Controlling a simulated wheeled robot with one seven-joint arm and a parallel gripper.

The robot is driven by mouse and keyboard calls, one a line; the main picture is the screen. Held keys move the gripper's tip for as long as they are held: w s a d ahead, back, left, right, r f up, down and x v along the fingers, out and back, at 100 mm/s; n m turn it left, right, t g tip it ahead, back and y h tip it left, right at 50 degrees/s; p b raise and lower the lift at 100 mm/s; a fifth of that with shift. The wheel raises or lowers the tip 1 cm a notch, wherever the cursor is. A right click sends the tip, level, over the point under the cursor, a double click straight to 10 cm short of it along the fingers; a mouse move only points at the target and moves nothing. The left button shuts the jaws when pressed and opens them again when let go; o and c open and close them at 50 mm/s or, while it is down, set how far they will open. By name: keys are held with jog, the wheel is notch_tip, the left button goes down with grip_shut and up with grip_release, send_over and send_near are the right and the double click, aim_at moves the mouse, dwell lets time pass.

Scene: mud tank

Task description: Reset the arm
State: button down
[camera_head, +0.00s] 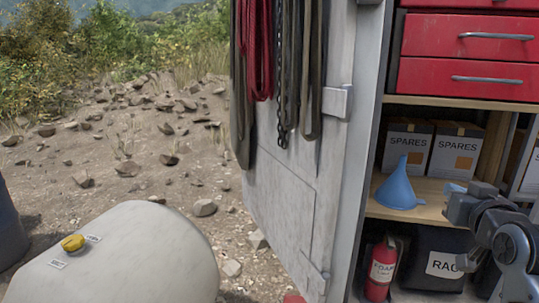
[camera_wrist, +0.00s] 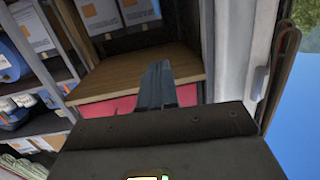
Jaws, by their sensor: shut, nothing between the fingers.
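My gripper (camera_wrist: 158,85) shows in the wrist view with its two dark fingers together and nothing between them. The fingers point toward a wooden shelf board (camera_wrist: 125,68) and a red surface (camera_wrist: 105,108); I cannot tell how far off they are. In the head view my grey and black arm (camera_head: 515,245) is bent at the right edge, in front of the open cabinet's lower shelves.
A blue funnel (camera_head: 402,187) and cardboard SPARES boxes (camera_head: 406,148) stand on the cabinet shelf, left of my arm. Below are a red fire extinguisher (camera_head: 382,268) and a black RAGS bin (camera_head: 436,250). The open cabinet door (camera_head: 335,150) carries hanging straps. A pale tank (camera_head: 130,260) stands at front left.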

jog(key=s+a+f+n+y, duration=0.1)
jog(key=s+a+f, duration=0.4)
jog(key=s+f, duration=0.5)
jog(key=s+a+f, duration=0.5)
jog(key=s+f, duration=0.4)
jog(key=s, duration=0.3)
jog(key=s+a+r+n+y, duration=0.1)
jog(key=s+a+r, duration=0.1)
jog(key=s, duration=1.2)
jog(key=s+a+r+g+y, duration=0.1)
jog(key=s+a, duration=0.3)
jog(key=s, duration=1)
jog(key=shift+r+n, duration=0.4)
jog(key=shift+r, duration=0.15)
